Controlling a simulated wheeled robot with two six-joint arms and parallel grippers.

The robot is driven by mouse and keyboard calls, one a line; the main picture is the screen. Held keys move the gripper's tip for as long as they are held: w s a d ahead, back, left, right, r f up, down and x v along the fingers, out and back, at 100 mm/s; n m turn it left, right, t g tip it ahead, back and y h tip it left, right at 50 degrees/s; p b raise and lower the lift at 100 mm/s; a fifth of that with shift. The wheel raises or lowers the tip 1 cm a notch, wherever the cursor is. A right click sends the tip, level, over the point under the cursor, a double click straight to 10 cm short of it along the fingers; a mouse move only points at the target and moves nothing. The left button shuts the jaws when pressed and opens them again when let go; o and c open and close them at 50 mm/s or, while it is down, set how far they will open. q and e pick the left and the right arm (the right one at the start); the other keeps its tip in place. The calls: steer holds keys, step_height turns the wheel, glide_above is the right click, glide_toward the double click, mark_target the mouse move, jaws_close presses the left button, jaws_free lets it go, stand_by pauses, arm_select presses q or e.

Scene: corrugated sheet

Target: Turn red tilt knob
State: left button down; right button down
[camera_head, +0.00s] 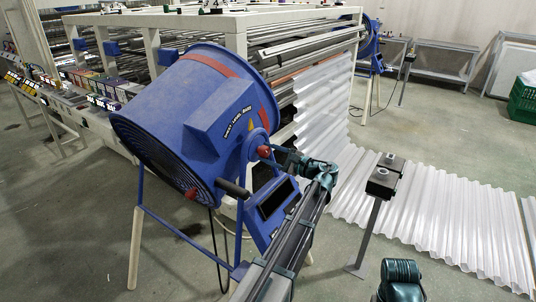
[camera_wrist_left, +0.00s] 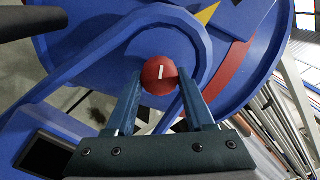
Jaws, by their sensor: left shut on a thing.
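The red tilt knob (camera_head: 264,151) sits on the side pivot of the large blue drum fan (camera_head: 190,95). In the left wrist view the knob (camera_wrist_left: 158,75) is round with a short white line on its face, tilted slightly. My left gripper (camera_head: 272,154) reaches it from the right. In the wrist view the two fingers (camera_wrist_left: 158,88) lie on either side of the knob and are shut on it. My right gripper is not in view; only a dark green part of my right arm shows at the bottom right.
A post with black boxes (camera_head: 384,175) stands to the right. White corrugated sheet (camera_head: 440,215) lies on the floor behind it. A white machine frame is behind the fan.

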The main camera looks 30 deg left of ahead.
arm_select(q)
steer(key=n, duration=0.5)
steer(key=shift+r+n, duration=0.1)
steer(key=shift+n, duration=0.2)
steer(key=n, duration=0.4)
steer(key=shift+n, duration=0.4)
steer(key=shift+c, duration=1.3)
jaws_free()
steer(key=shift+d, duration=0.15)
steer(key=s+d, duration=0.1)
steer(key=d, duration=1.2)
steer(key=shift+d, duration=0.3)
steer(key=shift+s, duration=0.1)
